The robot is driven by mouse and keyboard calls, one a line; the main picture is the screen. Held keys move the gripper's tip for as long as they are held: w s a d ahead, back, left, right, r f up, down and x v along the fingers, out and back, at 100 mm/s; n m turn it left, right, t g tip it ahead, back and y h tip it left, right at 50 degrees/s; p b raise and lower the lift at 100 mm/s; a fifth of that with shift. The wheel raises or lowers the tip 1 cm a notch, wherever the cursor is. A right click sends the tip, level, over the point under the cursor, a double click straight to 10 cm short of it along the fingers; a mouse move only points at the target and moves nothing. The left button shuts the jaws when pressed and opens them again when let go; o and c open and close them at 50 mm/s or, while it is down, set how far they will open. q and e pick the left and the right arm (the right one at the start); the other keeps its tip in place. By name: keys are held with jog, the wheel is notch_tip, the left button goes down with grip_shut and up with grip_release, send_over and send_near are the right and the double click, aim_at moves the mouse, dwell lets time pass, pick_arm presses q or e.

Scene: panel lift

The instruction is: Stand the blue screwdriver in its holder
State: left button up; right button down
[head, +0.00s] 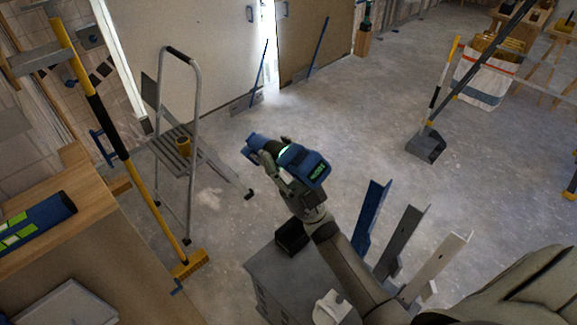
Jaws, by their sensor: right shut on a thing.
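The blue screwdriver (312,167), a power tool with a light label on its thick end, is in the air in the middle of the head view. My right gripper (279,170) is shut on it, and the tool points to the upper left, lying tilted rather than upright. The gripper fingers hide part of its middle. A small black box-like thing (292,237) shows below it at the grey cabinet's top; I cannot tell whether it is the holder. My left gripper is not in view.
A grey cabinet (285,280) with a white cloth (331,307) stands below. Blue, grey and white upright profiles (373,215) stand at its right. A stepladder (192,150), a yellow-handled broom (150,200) and a wooden bench (75,245) are left. Floor beyond is mostly clear.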

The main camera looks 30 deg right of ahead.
jog(key=w+d+f+m+g+h+b, duration=0.2)
jog(key=f+m+h+b, duration=0.1)
jog(key=f, duration=0.6)
jog(key=w+d+f+m+g+h+b, duration=0.3)
jog(key=f+h+b, duration=0.1)
jog(key=f, duration=0.5)
jog(key=w+d+f+m+g+h+b, duration=0.2)
jog(key=f+h, duration=0.4)
jog(key=f, duration=0.3)
jog(key=shift+w+d+f+m+g+b, duration=0.25)
jog(key=shift+w+d+m+b, duration=0.5)
jog(key=shift+b, duration=0.55)
jog(key=shift+s+a+r, duration=0.15)
jog(key=shift+f, duration=0.45)
jog(key=shift+f+b, duration=0.7)
jog(key=shift+f, duration=0.55)
dwell(0.3)
